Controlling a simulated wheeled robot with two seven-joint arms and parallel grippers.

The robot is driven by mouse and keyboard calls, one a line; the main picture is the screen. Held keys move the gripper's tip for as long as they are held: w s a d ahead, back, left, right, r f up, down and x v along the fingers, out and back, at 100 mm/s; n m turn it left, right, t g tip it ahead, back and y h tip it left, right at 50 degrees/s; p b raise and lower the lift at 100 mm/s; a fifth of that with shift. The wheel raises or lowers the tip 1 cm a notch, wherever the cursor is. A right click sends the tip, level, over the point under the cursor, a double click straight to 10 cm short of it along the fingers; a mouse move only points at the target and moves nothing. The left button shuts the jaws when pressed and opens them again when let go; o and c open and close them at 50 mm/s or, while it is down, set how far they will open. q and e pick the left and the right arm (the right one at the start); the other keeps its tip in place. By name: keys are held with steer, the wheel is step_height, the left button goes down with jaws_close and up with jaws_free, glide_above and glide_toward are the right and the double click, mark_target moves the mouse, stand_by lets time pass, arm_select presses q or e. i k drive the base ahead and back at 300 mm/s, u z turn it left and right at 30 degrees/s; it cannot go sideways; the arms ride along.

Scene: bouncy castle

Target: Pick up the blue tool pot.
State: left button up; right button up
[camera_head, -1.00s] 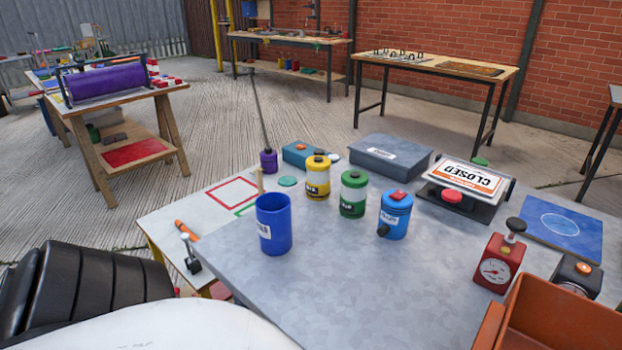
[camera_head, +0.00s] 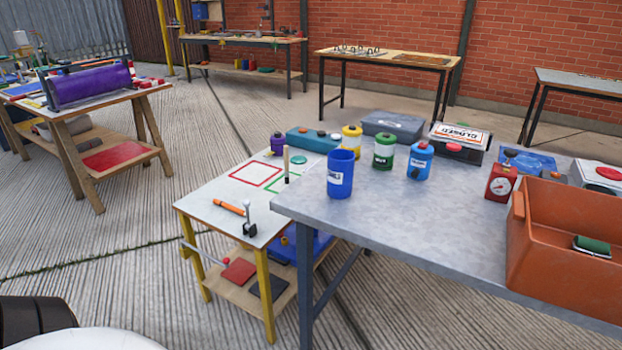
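The blue tool pot (camera_head: 341,176) stands upright on the grey metal table (camera_head: 420,225), near its left corner. It is an open blue cylinder with a white label on its front. A thin wooden handle (camera_head: 286,164) shows just left of the pot; I cannot tell what it belongs to. Neither of my grippers is in view, and nothing touches the pot.
Yellow (camera_head: 351,141), green (camera_head: 384,150) and light blue (camera_head: 421,160) canisters stand behind and right of the pot. A red gauge (camera_head: 501,184) and an orange crate (camera_head: 570,240) are farther right. A lower white-topped table (camera_head: 220,212) adjoins on the left. Concrete floor is open at left front.

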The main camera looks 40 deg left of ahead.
mark_target(340, 162)
steer(key=u, duration=1.3)
steer(key=i, duration=0.05)
steer(key=u, duration=0.25)
